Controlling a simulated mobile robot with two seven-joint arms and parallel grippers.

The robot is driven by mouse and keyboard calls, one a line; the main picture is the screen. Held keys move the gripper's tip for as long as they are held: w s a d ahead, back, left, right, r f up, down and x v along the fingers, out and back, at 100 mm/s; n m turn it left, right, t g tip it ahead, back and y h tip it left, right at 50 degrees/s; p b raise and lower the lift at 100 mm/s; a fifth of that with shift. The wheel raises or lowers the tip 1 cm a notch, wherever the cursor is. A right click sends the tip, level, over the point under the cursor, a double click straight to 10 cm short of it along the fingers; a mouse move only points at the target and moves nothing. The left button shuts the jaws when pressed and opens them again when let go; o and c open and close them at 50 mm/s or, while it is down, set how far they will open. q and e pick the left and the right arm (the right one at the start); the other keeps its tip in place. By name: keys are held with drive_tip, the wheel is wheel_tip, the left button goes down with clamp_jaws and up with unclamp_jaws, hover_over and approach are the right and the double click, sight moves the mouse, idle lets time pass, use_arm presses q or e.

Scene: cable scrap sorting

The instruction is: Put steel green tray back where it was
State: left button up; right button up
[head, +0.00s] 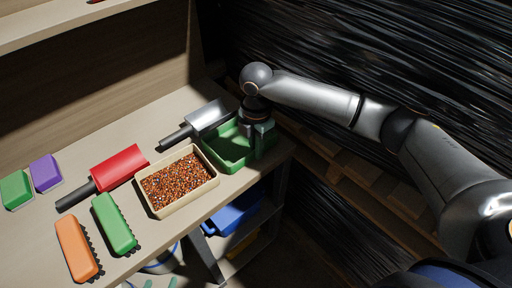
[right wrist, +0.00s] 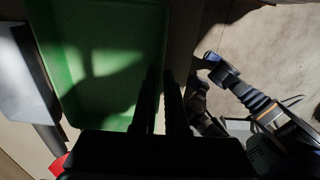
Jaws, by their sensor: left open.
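The green tray (head: 228,148) is at the right end of the bench, near its front corner, just right of the beige tray. I cannot tell whether it rests fully on the bench. My right gripper (right wrist: 162,95) is at the tray's side wall, with one finger inside and one outside, closed on the wall. In the head view my right wrist hides part of the tray's right end. The green tray also shows in the right wrist view (right wrist: 105,45), with shadows across its floor. My left gripper (right wrist: 208,68) shows small and dark in the right wrist view, away from the tray, open.
A beige tray (head: 180,181) of copper granules stands left of the green tray. A steel scoop (head: 206,117) lies behind them. A red scoop (head: 119,168), a green brush (head: 115,222), an orange brush (head: 76,248), and purple (head: 45,172) and green (head: 15,189) blocks lie further left. Blue bin (head: 236,212) below.

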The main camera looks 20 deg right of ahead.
drive_tip(key=o, duration=0.3)
wheel_tip(320, 180, up, 12)
drive_tip(key=shift+r+p, duration=0.15)
drive_tip(key=shift+p, duration=0.4)
